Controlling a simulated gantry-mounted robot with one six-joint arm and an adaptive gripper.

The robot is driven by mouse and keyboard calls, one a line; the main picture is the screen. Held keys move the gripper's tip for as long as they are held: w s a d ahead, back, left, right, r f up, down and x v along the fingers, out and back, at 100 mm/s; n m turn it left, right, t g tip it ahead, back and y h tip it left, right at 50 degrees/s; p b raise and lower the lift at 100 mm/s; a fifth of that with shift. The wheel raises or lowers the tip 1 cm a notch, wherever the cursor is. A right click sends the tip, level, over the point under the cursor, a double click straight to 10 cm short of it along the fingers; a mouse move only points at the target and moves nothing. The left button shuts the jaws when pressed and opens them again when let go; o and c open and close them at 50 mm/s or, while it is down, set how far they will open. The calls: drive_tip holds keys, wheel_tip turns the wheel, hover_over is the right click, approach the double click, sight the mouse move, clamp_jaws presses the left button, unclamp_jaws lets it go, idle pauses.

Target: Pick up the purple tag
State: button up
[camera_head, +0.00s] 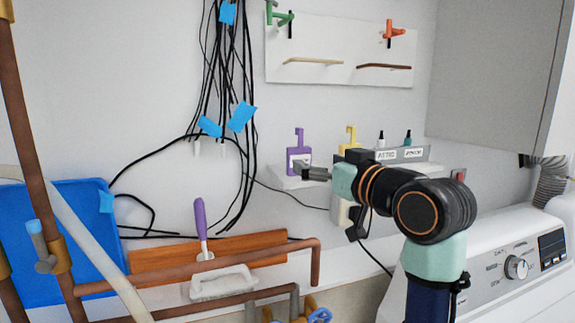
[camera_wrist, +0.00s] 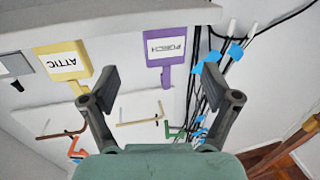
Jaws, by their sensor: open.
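The purple tag (camera_head: 298,139) stands upright at the left end of a small white shelf (camera_head: 285,180), with a white label on its lower part. In the wrist view the purple tag (camera_wrist: 167,47) appears upside down, its label seeming to read PORCH. It lies between the directions of my two fingers. My gripper (camera_head: 310,171) is open and in front of the tag's lower right side in the head view, partly covering it. In the wrist view my gripper (camera_wrist: 160,78) has its fingers spread wide with nothing between them; contact with the tag is not visible.
A yellow tag (camera_wrist: 63,70) labelled ATTIC is beside the purple one. A grey labelled block (camera_head: 403,155) sits on the shelf to the right. Black cables with blue tape (camera_head: 240,116) hang left. A white hook panel (camera_head: 340,50) is above; a washing machine (camera_head: 490,275) stands lower right.

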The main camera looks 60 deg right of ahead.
sight(301, 157)
drive_tip(key=x, duration=0.2)
drive_tip(key=p+x, duration=0.1)
drive_tip(key=x, duration=0.1)
drive_tip(key=p+x, duration=0.1)
drive_tip(key=x, duration=0.1)
drive_tip(key=shift+w+a+r, duration=0.2)
drive_tip(key=shift+w, duration=0.15)
drive_tip(key=shift+w+d+f, duration=0.1)
drive_tip(key=shift+w+d, duration=0.1)
drive_tip(key=shift+w, duration=0.05)
drive_tip(key=c, duration=1.3)
drive_tip(key=shift+o, duration=0.2)
